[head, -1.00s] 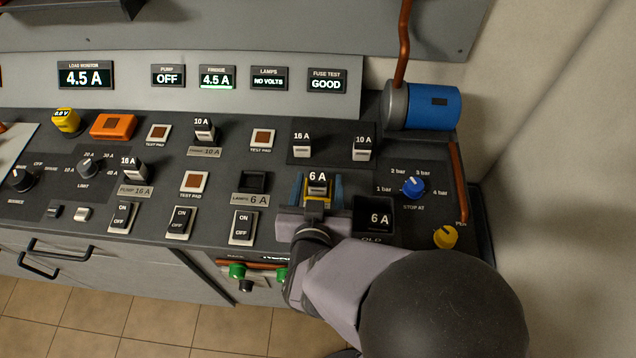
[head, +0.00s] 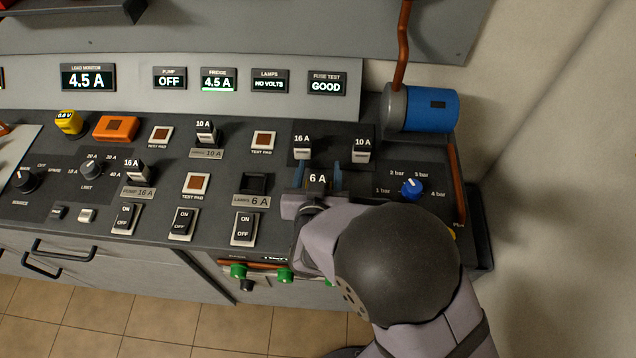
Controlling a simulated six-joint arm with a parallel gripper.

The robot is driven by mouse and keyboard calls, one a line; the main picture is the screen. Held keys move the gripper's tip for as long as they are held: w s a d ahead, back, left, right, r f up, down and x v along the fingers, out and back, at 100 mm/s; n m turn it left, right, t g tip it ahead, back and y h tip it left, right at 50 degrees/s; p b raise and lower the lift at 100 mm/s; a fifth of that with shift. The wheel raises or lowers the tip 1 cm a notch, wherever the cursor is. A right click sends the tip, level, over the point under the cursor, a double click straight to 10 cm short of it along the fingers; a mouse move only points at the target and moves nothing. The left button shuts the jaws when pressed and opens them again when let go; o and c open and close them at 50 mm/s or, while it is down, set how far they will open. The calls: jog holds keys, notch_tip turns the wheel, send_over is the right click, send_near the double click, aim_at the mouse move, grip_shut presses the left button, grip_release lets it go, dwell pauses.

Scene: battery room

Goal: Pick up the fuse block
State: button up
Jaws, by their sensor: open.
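A fuse block marked 6 A (head: 318,180) stands on the dark panel, right of the empty lamps socket (head: 254,183). My gripper (head: 319,175) is over it from the front, with one blue finger on its left and one on its right. The jaws are open; I cannot tell whether either finger touches the block. The block's lower part is hidden by my gripper.
Fuse blocks marked 16 A (head: 302,147) and 10 A (head: 362,149) stand close behind my gripper. A blue cylinder (head: 431,109) and a blue pressure knob (head: 411,189) are to the right. My arm covers the panel's front right part.

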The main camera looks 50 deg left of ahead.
jog(key=c, duration=1.3)
jog(key=shift+r, duration=0.1)
